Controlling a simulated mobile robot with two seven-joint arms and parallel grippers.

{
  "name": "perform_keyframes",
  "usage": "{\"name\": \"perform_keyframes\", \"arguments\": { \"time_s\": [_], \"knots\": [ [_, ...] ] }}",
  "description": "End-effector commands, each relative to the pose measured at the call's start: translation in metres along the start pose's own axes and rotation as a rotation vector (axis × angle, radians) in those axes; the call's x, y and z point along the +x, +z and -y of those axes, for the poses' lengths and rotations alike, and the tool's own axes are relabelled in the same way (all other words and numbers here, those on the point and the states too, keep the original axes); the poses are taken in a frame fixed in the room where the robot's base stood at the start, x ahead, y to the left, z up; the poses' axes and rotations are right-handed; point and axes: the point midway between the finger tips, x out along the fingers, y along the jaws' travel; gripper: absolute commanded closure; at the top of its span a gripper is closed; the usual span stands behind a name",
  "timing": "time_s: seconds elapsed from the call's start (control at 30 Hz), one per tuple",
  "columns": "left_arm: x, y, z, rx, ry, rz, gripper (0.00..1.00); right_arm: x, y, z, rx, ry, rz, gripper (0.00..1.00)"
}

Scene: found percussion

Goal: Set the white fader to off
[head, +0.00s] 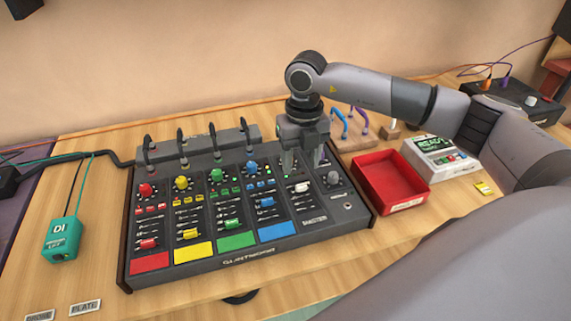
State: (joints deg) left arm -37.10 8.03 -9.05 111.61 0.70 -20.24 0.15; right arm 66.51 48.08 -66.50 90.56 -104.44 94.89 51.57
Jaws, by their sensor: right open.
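The mixer (300,237) lies on the wooden table, with red, yellow, green and blue channel columns and a column at right with a white fader (299,187). The white fader's cap sits in the upper part of that column's slot, higher up the panel than the red, yellow, green and blue fader caps. My right gripper (304,168) points down over this column, open, with its fingertips just above and behind the white cap. Its fingers hide the top of the column. I cannot tell whether they touch anything. My left gripper is not in view.
A grey knob (333,178) sits right of the white fader. A red tray (408,205) and a white device (436,155) with a green screen stand to the right. A teal DI box (61,240) is at left. Cables plug in along the mixer's back.

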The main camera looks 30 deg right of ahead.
Motion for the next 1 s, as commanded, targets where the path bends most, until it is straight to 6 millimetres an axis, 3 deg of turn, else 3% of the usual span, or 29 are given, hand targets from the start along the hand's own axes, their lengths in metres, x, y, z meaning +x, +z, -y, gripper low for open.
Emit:
{"name": "perform_keyframes", "arguments": {
  "time_s": [0.13, 0.53, 0.9, 1.0],
  "knots": [
    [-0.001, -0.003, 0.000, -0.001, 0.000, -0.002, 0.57, 0.005, 0.003, 0.007, 0.014, -0.027, 0.006, 0.47],
    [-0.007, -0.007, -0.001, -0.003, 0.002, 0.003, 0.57, 0.060, 0.002, 0.007, 0.011, -0.022, 0.005, 0.47],
    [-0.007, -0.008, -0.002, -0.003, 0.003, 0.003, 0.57, 0.068, 0.002, 0.007, 0.009, -0.021, 0.007, 0.47],
    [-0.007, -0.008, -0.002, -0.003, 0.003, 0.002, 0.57, 0.068, 0.002, 0.007, 0.010, -0.020, 0.007, 0.79]
  ]
}}
